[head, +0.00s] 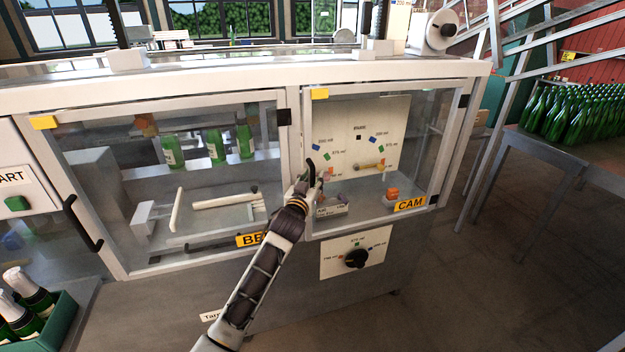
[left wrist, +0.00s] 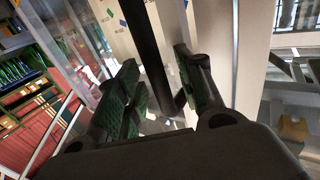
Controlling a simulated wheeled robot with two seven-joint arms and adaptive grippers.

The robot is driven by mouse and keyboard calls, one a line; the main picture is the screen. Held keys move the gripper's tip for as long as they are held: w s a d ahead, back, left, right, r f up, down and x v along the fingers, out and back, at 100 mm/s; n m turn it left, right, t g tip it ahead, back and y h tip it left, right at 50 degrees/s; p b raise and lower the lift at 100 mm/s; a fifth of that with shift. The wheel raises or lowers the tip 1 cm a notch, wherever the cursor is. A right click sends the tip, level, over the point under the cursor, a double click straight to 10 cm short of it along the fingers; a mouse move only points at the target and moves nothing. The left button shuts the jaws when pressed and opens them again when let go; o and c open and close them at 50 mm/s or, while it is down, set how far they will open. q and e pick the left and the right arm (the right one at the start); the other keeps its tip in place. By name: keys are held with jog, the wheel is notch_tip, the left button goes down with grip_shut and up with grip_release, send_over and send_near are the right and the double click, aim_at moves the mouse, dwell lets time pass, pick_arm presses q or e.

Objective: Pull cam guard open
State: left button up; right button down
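The cam guard (head: 374,88) is the clear, light-framed door on the right of the machine, with a yellow CAM label (head: 410,204) low on it. It appears closed. Its black handle (head: 311,167) is on the left side of the frame; in the left wrist view the dark handle bar (left wrist: 148,45) runs between my fingers. My left gripper (head: 313,183) is at this handle, and in the left wrist view its green-padded fingers (left wrist: 158,90) stand apart on either side of the bar, with a gap visible on the right. My right gripper is not in view.
A second clear guard (head: 285,185) on the left, with its black handle (head: 83,224), covers green bottles. A selector knob (head: 356,258) is below the cam guard. A table (head: 497,150) of green bottles stands at right; the floor before it is clear.

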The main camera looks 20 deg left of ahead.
pick_arm(q)
jog(key=shift+w, duration=0.25)
grip_shut()
dwell(0.3)
